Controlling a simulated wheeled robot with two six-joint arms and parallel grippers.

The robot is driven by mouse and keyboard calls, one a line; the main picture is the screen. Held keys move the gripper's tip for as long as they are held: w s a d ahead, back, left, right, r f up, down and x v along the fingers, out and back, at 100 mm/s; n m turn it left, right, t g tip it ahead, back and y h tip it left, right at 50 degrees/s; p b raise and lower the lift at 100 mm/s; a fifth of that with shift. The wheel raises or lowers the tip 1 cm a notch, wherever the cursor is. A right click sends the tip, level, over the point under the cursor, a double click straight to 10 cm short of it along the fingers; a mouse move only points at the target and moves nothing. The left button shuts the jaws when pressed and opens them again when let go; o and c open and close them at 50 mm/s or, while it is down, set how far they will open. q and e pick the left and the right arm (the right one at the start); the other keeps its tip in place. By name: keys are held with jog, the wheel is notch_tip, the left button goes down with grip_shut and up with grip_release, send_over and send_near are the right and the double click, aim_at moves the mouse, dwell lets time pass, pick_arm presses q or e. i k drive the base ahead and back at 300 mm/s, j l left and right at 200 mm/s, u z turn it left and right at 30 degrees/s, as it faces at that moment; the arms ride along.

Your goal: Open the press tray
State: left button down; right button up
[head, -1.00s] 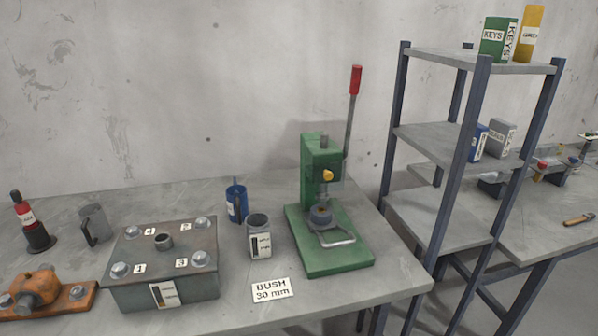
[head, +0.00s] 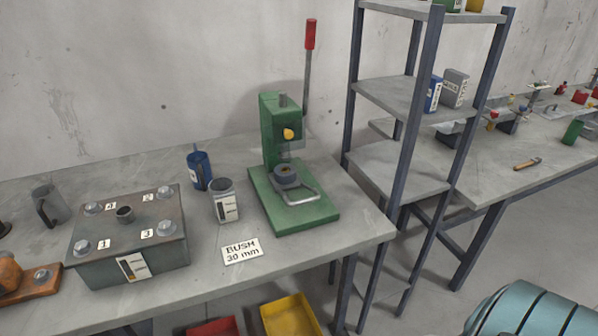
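The green press (head: 274,135) stands on the grey workbench, right of the middle. Its lever with a red grip (head: 310,34) points up. The press tray, seen as a metal loop handle (head: 303,194) with a dark round holder (head: 286,175) behind it, sits low on the green base under the ram. I cannot tell how far the tray is out. Neither of my grippers shows in the head view. A teal rounded part at the lower right is cut off by the frame.
A grey bolted box (head: 128,240), a grey can (head: 225,202), a blue mug (head: 199,171) and a "BUSH 30 mm" card (head: 241,251) are left of the press. A shelf rack (head: 402,170) stands close on the right. Red (head: 213,327) and yellow (head: 291,316) bins are below.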

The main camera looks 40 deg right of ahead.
aim_at(282, 182)
jog(key=l+z, duration=0.1)
jog(key=l, duration=1.05)
jog(key=i+l+z, duration=0.1)
jog(key=l, duration=1)
